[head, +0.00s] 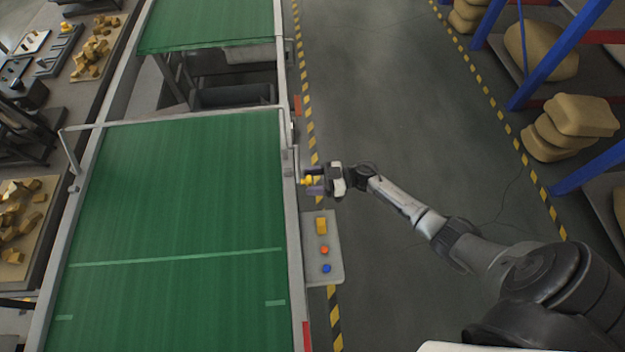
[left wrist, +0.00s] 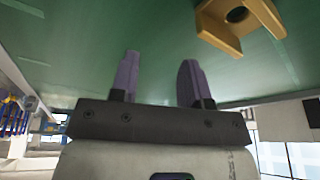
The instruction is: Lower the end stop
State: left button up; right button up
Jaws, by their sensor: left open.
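The end stop appears to be the thin grey bar (head: 170,118) across the far end of the near green belt. Its bent side arm on the left runs down to the belt frame, and it looks raised. A small yellow handle (head: 307,180) sits at the belt's right edge. My right gripper (head: 314,186) is at this handle, its purple fingers pointing left. Whether the fingers are shut on it is too small to tell. My left gripper (left wrist: 158,80) shows only in the left wrist view, open and empty, its purple fingers apart against a green surface.
A grey panel (head: 334,270) with yellow, orange and blue controls is beside the belt. A yellow bracket (left wrist: 232,25) with a round hole is near the left fingers. Racks with sacks (head: 582,115) stand at right. The grey floor (head: 400,100) between is clear.

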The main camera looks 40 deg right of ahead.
pick_arm(q)
jog(key=shift+d, duration=0.1)
pick_arm(e)
grip_shut()
pick_arm(q)
jog(key=shift+r+p, duration=0.6)
jog(key=shift+p, duration=0.05)
notch_tip(320, 180, up, 11)
jog(key=p, duration=1.1)
jog(key=shift+a, duration=0.2)
pick_arm(e)
jog(key=w+d+r+m, duration=0.2)
jog(key=w+r+m, duration=0.1)
jog(key=r+m, duration=0.8)
jog(key=shift+w+d+m, duration=0.15)
jog(key=shift+d+m, duration=0.1)
jog(key=shift+m, duration=0.45)
pick_arm(q)
jog(key=shift+d, duration=0.1)
pick_arm(e)
jog(key=shift+r, duration=0.1)
pick_arm(q)
jog(key=shift+d, duration=0.15)
pick_arm(e)
jog(key=shift+o, duration=0.6)
grip_release()
